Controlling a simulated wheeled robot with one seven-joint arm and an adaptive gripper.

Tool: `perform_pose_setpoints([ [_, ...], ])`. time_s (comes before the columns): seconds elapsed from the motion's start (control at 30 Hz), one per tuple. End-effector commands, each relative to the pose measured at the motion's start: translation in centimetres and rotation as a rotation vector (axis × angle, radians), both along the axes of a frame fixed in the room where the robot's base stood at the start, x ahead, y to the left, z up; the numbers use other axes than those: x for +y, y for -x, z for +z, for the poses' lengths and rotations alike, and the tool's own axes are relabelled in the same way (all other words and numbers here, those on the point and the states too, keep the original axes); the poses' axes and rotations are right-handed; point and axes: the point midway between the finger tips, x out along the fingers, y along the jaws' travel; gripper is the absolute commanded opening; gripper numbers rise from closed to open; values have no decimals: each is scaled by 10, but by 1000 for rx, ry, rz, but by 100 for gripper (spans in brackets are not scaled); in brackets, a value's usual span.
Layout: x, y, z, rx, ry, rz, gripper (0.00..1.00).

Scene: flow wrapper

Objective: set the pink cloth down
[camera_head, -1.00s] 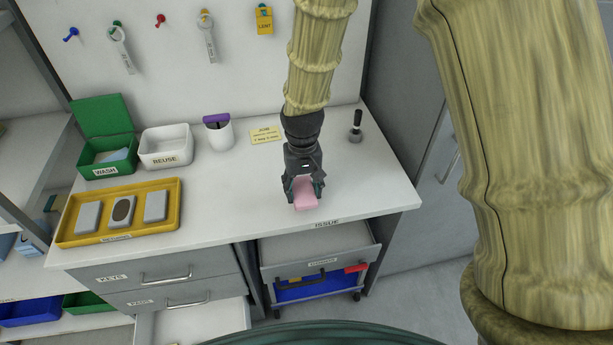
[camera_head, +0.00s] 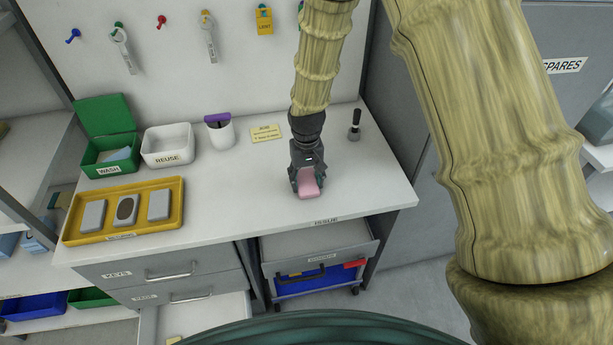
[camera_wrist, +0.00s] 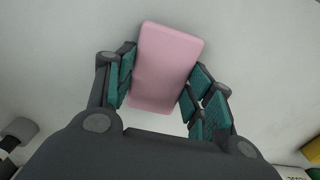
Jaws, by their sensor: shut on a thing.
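The pink cloth (camera_head: 308,185) is a small flat block-like pad near the front edge of the white worktop. My gripper (camera_head: 307,179) is shut on it, pointing down at the worktop. In the wrist view the pink cloth (camera_wrist: 166,68) sits between the teal finger pads of my gripper (camera_wrist: 160,88), slightly tilted in the picture. The white surface lies just behind it. I cannot tell whether the cloth touches the worktop.
A yellow tray (camera_head: 122,230) with grey blocks lies at the left. A green WASH box (camera_head: 104,168), a white REUSE bin (camera_head: 167,158) and a white cup (camera_head: 219,134) stand behind it. A black-handled stamp (camera_head: 354,131) stands at the right. The worktop (camera_head: 235,190) between is clear.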

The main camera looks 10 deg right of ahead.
Motion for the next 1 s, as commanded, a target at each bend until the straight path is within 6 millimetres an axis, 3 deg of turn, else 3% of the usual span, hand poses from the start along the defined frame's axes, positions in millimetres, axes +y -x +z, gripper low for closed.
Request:
perform_pose_setpoints([
  [0.33,0,0,-3,-1,0,0,41],
  [0.37,0,0,-3,-1,0,0,55],
  [0.4,0,0,-3,-2,0,0,62],
  [0.5,0,0,-3,-1,0,0,74],
  [1.0,0,-1,9,-3,0,0,74],
])
